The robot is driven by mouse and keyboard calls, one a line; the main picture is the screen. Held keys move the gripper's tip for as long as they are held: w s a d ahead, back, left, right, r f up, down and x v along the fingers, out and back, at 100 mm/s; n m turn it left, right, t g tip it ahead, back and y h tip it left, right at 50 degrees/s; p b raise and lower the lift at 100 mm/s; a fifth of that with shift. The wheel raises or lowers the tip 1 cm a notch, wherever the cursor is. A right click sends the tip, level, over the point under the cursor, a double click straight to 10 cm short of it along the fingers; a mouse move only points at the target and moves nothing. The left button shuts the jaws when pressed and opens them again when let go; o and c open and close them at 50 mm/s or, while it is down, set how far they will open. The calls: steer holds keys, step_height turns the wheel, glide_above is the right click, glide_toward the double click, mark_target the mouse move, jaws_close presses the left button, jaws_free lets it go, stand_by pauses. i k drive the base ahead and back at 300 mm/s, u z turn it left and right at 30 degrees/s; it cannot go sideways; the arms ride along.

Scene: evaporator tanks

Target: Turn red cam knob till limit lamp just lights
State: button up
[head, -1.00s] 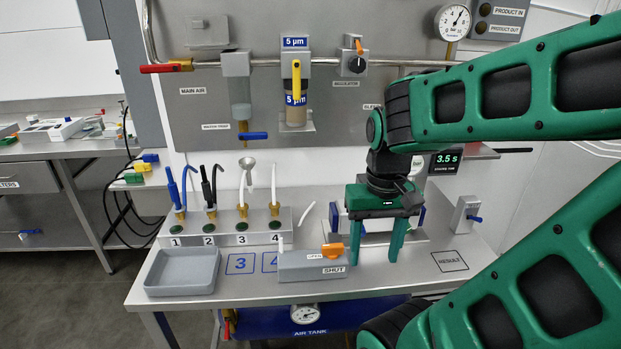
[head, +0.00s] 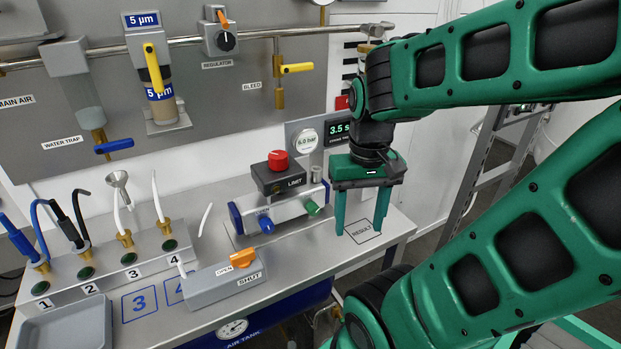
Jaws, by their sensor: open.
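The red cam knob (head: 278,160) sits on top of a dark box labelled LIMIT (head: 281,181), on a grey unit with blue end plates at the back middle of the bench. I cannot make out a lit limit lamp. My green gripper (head: 360,229) is open and empty, fingers pointing down, to the right of the knob and apart from it. Its fingertips hang over the RESULT square (head: 362,232); I cannot tell how high. Nothing hides the top of the knob.
A grey block with an orange lever (head: 243,258) stands in front of the LIMIT unit. Several tube fittings (head: 124,240) stand at left above a grey tray (head: 62,328). A display reading 3.5 s (head: 337,128) and a 6.0 bar gauge (head: 306,141) are behind.

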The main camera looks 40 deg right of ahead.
mark_target(278, 160)
steer(key=z, duration=0.3)
steer(key=k, duration=0.5)
steer(key=z, duration=1.2)
steer(key=k, duration=0.55)
steer(key=i, duration=0.5)
steer(key=u, duration=0.1)
